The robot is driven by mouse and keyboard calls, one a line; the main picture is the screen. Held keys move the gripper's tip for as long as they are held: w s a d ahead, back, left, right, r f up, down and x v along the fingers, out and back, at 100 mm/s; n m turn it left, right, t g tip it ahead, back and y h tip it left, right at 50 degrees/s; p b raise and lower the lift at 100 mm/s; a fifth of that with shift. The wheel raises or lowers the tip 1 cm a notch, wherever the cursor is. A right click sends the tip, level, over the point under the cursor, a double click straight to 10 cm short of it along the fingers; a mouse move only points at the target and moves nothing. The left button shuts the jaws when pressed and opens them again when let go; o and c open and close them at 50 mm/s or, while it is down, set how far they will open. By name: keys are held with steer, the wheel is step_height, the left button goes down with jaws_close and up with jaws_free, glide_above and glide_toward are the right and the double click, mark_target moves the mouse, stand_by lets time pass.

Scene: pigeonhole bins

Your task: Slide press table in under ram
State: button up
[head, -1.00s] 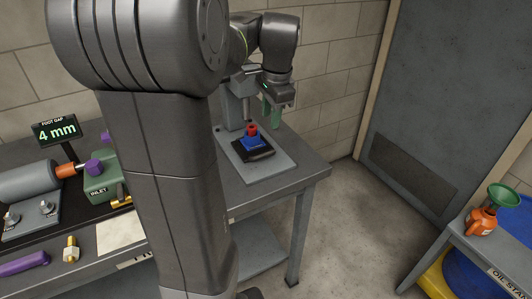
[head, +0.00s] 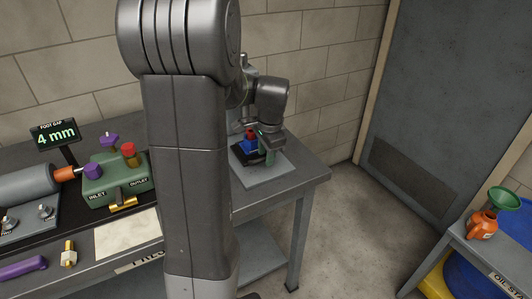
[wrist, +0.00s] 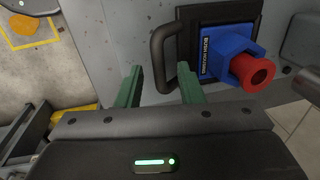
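The black press table (head: 240,154) sits on the press's grey base plate (head: 265,172). In the wrist view the black press table (wrist: 257,12) carries a blue bush housing (wrist: 222,52) with a red bush (wrist: 252,72) in it. A black loop handle (wrist: 158,48) sticks out from the table's left side. My gripper (wrist: 160,72) is open, with its green fingertips on either side of the handle's bar; I cannot tell whether they touch it. In the head view my gripper (head: 268,155) is low beside the housing. My arm hides most of the press and its ram there.
A green valve block (head: 118,180), a grey cylinder and a "4 mm" foot gap display (head: 54,133) stand on the bench at left. A purple tool (head: 22,267) and a brass fitting (head: 69,254) lie in front. An oil stand with an orange can (head: 482,224) is at right.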

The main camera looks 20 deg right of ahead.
mark_target(259, 157)
jaws_close()
steer(key=shift+w+a+p, duration=0.15)
steer(key=shift+w+p, duration=0.45)
steer(key=shift+w, duration=1.25)
jaws_free()
steer(key=shift+s, duration=0.1)
step_height(259, 157, up, 14)
steer(key=s, duration=0.2)
steer(key=shift+s+f, duration=0.2)
steer(key=shift+f, duration=0.1)
